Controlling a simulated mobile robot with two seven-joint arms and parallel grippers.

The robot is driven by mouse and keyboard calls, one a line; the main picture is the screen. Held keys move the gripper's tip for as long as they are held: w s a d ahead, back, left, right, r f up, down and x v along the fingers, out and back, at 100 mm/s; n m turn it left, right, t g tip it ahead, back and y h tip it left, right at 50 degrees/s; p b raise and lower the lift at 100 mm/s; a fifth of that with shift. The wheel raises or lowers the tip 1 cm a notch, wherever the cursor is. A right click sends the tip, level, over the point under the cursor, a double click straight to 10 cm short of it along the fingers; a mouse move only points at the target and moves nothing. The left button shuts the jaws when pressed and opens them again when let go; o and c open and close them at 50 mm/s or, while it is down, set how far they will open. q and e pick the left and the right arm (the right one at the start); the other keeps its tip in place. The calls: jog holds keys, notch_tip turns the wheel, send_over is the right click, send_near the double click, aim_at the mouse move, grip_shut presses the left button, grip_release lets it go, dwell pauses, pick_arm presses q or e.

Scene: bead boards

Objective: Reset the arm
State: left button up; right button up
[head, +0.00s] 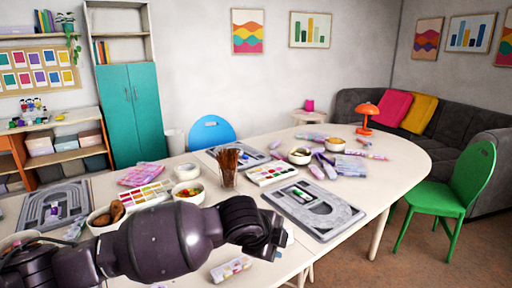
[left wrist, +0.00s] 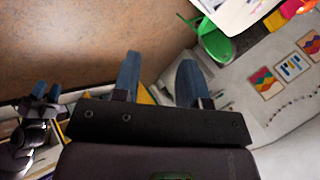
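My left arm (head: 160,243) comes in low from the left of the head view, over the front of the white table (head: 362,200). Its end reaches about the middle of the picture, and I cannot make out the fingertips there. In the left wrist view the left gripper (left wrist: 158,75) has two blue fingers standing well apart, with nothing between them.
Grey bead boards lie on the table at right (head: 345,212) and left (head: 35,212). A cup of brushes (head: 228,172), bowls (head: 187,172) and a paint set (head: 272,173) stand behind my arm. A green chair (head: 440,200) is at right; floor beside it is open.

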pick_arm(q)
jog(key=s+a+f+n+t, duration=0.3)
jog(key=a+n, duration=0.3)
jog(key=a, duration=0.1)
jog(key=s+a+f+n+t, duration=0.3)
jog(key=a+f+n, duration=0.1)
jog(key=a+n, duration=0.2)
jog(key=s+a+f+n+t, duration=0.3)
jog(key=a+n+t, duration=0.1)
jog(key=a+n, duration=0.25)
jog(key=s+a+f+n+g+y, duration=0.1)
jog(key=s+a+f+g+y, duration=0.1)
jog(key=s+a+f, duration=0.4)
jog(key=s+a+f+n+g+y, duration=0.2)
jog(key=s+a+f, duration=0.4)
jog(key=s, duration=0.9)
notch_tip(320, 180, down, 3)
jog(key=shift+f+g+y+p, duration=0.15)
jog(key=shift+g+y+p, duration=0.3)
jog(key=shift+y, duration=0.25)
jog(key=shift+a+n, duration=0.1)
jog(key=shift+n, duration=0.15)
